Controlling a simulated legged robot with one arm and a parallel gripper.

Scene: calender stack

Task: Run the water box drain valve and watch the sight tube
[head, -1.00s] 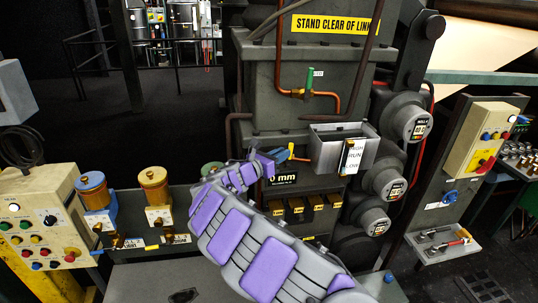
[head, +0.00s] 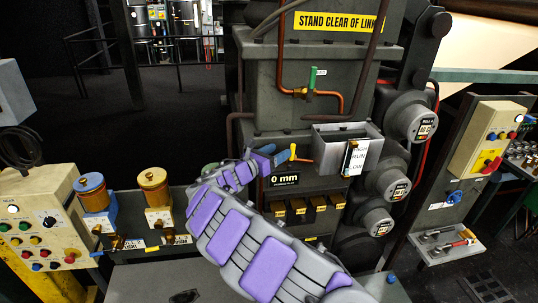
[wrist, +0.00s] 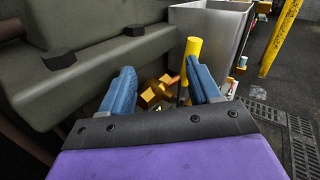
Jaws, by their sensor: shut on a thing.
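The grey metal water box (head: 325,150) juts from the machine front. On its front is a narrow sight tube (head: 347,158) beside a white card (head: 358,156) reading HIGH, RUN and LOW; the level is too small to read. My gripper (head: 283,157) is left of the box, its blue fingers around the yellow valve handle (head: 293,151). In the wrist view the handle (wrist: 192,55) stands up between the fingers (wrist: 165,88), close to the right one. Brass-coloured parts (wrist: 150,95) show below it. The exact contact is partly hidden.
A 0 mm display (head: 285,180) sits under my gripper. A green-handled valve (head: 312,78) on copper pipe is above. Round roll housings (head: 412,122) stand to the right. A button panel (head: 45,220) and brass-topped pots (head: 153,187) are on the left.

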